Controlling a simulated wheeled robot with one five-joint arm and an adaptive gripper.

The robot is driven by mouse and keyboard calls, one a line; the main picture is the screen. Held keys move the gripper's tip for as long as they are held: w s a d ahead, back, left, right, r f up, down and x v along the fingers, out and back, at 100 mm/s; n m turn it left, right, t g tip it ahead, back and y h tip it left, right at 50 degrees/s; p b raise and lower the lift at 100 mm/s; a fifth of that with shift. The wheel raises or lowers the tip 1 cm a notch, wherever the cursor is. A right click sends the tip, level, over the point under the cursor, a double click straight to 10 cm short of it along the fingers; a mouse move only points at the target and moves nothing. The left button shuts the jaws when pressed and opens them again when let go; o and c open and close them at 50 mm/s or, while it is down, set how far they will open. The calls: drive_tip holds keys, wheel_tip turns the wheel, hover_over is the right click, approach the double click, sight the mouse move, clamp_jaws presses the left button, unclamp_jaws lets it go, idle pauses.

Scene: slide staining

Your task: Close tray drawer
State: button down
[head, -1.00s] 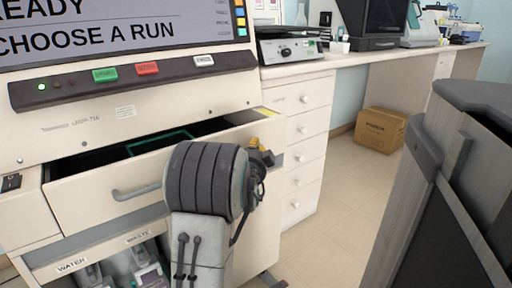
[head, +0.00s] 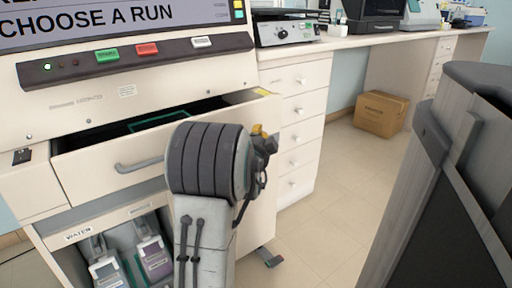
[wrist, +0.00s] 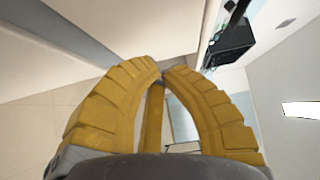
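The tray drawer (head: 90,170) of the white staining machine stands open in the head view, with a grey bar handle (head: 138,166) on its front. Part of a green-edged tray (head: 150,123) shows in its dark inside. My arm hides the right part of the drawer front. My gripper (head: 262,132) shows only as a bit of yellow beyond my arm, by the drawer's right end; I cannot tell if it touches. In the wrist view my gripper (wrist: 163,70) has its yellow fingers curved together, tips almost touching, with nothing seen between them.
Bottles (head: 150,250) stand in the open bay below the drawer. A white drawer cabinet (head: 300,135) stands right of the machine under the bench. A cardboard box (head: 381,113) is on the floor. A grey-black bin-like object (head: 450,190) fills the right side; open floor lies between.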

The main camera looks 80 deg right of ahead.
drive_tip(key=a+p, duration=0.1)
drive_tip(key=a, duration=0.6)
drive_tip(key=shift+s+a, duration=0.35)
drive_tip(key=shift+s, duration=0.1)
drive_tip(key=w+a+r+n+t+y+p, duration=0.35)
drive_tip(key=w+a+r+n+p, duration=0.35)
drive_tip(key=w, duration=0.3)
drive_tip(key=w+a+r+n+t+y+p, duration=0.2)
drive_tip(key=w+a+r+n+y+p, duration=0.25)
drive_tip(key=w+a+p, duration=0.45)
drive_tip(key=w+a+r+n+y+p, duration=0.2)
drive_tip(key=a+r+n+p, duration=0.2)
drive_tip(key=a+p, duration=0.15)
drive_tip(key=w+a+r+n+y+p, duration=0.25)
drive_tip(key=a+r+n+p, duration=0.2)
drive_tip(key=a, duration=0.25)
drive_tip(key=s+a+r+n+g+y+p, duration=0.1)
drive_tip(key=s+a+r+n+p, duration=0.2)
drive_tip(key=a+n+p, duration=0.1)
drive_tip(key=s+a+r+n+g+y+p, duration=0.1)
drive_tip(key=s+a+r+n+p, duration=0.3)
drive_tip(key=a, duration=0.5)
drive_tip(key=s+a+r+n+g+y+p, duration=0.2)
drive_tip(key=s+a+r+n+y+p, duration=0.1)
drive_tip(key=a+n+p, duration=0.3)
drive_tip(key=shift+s+a+r+p, duration=0.45)
drive_tip(key=shift+s+r, duration=0.15)
drive_tip(key=shift+r, duration=0.15)
